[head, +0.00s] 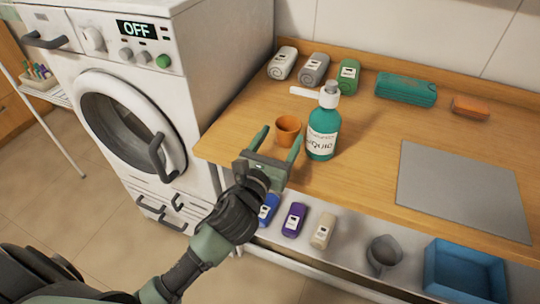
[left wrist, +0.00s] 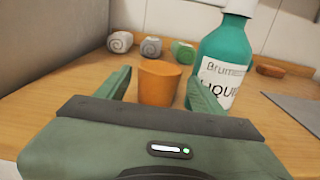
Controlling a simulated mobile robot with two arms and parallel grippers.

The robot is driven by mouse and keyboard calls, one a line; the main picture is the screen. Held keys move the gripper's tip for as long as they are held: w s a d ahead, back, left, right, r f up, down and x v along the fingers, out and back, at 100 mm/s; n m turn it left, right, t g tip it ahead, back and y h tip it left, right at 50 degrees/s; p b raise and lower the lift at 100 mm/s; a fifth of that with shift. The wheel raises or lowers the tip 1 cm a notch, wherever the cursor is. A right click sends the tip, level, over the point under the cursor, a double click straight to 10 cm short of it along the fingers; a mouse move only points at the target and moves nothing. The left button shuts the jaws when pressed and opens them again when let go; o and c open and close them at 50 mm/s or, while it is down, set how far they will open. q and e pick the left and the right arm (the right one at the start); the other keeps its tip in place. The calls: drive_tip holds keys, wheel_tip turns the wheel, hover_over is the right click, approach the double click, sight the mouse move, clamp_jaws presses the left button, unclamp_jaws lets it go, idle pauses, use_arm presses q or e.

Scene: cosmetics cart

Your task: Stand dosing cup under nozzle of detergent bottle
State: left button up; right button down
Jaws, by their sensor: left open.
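The orange dosing cup (head: 287,129) stands upright on the wooden counter, just left of the detergent bottle. The teal detergent bottle (head: 322,132) has a white label and a white pump whose nozzle (head: 304,92) points left, above the cup's area. My left gripper (head: 280,142) is open at the counter's front edge, its fingers pointing toward the cup. In the left wrist view the cup (left wrist: 159,83) shows between the two fingers, and the bottle (left wrist: 222,60) stands close to the right finger. I cannot tell whether the fingers touch the cup. My right gripper is not in view.
A grey mat (head: 463,188) covers the right counter.

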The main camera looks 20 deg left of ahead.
use_arm(q)
drive_tip(key=s, duration=0.8)
drive_tip(key=shift+a+b, duration=0.15)
drive_tip(key=shift+b, duration=0.25)
idle(1.6)
